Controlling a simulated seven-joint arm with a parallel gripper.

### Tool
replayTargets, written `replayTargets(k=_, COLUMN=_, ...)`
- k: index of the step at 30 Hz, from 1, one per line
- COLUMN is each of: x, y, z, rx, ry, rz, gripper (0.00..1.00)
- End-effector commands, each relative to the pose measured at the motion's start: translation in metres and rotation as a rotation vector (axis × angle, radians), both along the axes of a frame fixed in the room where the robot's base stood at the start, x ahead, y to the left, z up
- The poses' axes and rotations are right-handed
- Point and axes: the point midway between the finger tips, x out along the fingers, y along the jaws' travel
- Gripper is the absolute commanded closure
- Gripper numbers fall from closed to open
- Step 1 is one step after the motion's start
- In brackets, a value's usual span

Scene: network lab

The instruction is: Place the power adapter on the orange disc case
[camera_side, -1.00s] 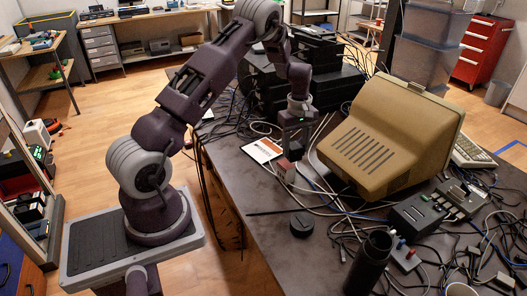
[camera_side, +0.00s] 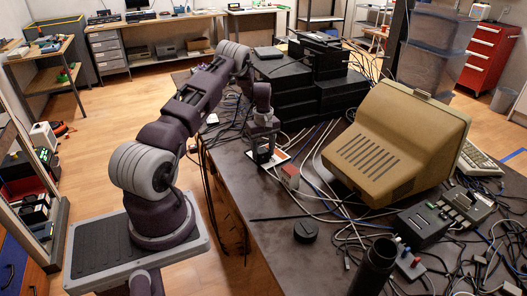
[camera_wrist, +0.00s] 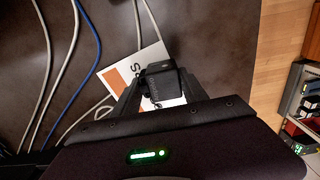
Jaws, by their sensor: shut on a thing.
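The orange disc case (camera_side: 279,158) lies on the dark table, a flat white and orange square, partly hidden by my gripper in the side view. In the wrist view its white and orange face with dark letters (camera_wrist: 149,56) shows behind the fingers. The power adapter (camera_wrist: 160,84) is a small black block between my fingertips. My gripper (camera_wrist: 158,88) is shut on it, with the case beneath in that view. In the side view my gripper (camera_side: 263,155) points down over the case's left part. I cannot tell whether the adapter touches the case.
A small red and white block (camera_side: 290,176) stands just right of the case. A beige monitor (camera_side: 395,140) is farther right, and stacked black devices (camera_side: 285,95) stand behind. Grey and blue cables (camera_wrist: 65,65) run beside the case. A round black object (camera_side: 305,232) lies in front.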

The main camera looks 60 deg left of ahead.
Motion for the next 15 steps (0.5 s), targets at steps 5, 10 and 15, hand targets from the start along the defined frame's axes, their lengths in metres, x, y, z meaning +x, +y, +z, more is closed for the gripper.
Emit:
replayTargets(k=5, x=0.0008, y=0.0004, z=0.0013, rx=0.002, ry=-0.002, rz=0.0, gripper=0.97)
replayTargets(k=10, x=0.0008, y=0.0003, z=-0.0009, rx=0.002, ry=-0.002, rz=0.0, gripper=0.36)
replayTargets(k=15, x=0.0008, y=0.0002, z=-0.0008, rx=0.002, ry=-0.002, rz=0.0, gripper=0.28)
